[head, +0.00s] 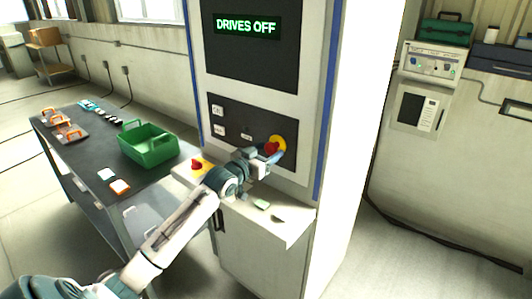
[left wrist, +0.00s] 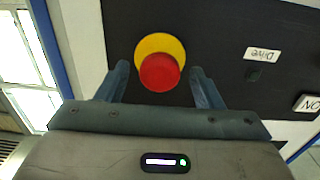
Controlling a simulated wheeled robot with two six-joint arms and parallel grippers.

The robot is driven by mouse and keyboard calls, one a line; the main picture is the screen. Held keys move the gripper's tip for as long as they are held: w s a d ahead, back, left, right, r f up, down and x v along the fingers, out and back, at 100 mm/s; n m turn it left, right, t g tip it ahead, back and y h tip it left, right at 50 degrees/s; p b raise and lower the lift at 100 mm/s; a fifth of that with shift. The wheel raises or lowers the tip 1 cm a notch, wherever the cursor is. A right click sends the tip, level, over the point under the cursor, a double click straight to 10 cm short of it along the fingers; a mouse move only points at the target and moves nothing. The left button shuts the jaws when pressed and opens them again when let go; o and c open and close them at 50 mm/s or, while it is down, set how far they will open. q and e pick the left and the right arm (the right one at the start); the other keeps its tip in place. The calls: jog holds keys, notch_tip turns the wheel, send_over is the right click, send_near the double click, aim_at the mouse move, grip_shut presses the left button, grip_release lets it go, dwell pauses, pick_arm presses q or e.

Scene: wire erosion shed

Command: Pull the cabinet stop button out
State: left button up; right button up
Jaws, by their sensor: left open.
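The cabinet stop button (head: 271,148) is a red mushroom head on a yellow collar, set in the dark lower panel of the tall white cabinet (head: 313,90). My left gripper (head: 272,157) is at this button and partly covers it in the head view. In the left wrist view the red head (left wrist: 160,73) shows between the two open fingers of the left gripper (left wrist: 159,66), with a gap visible on each side. How deep the fingertips reach beside the head is hard to tell. My right gripper is not in view.
A second red button on a yellow box (head: 197,164) stands left of my gripper. A ledge (head: 290,226) juts out below the panel. A dark table (head: 83,150) with a green bin (head: 149,152) stands left. The cabinet's display (head: 246,26) reads DRIVES OFF.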

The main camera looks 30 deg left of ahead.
pick_arm(q)
jog(key=shift+s+f, duration=0.1)
jog(key=shift+s, duration=0.15)
jog(key=s+b, duration=0.3)
jog(key=s, duration=0.7)
jog(key=shift+a, duration=0.4)
jog(key=shift+s, duration=0.15)
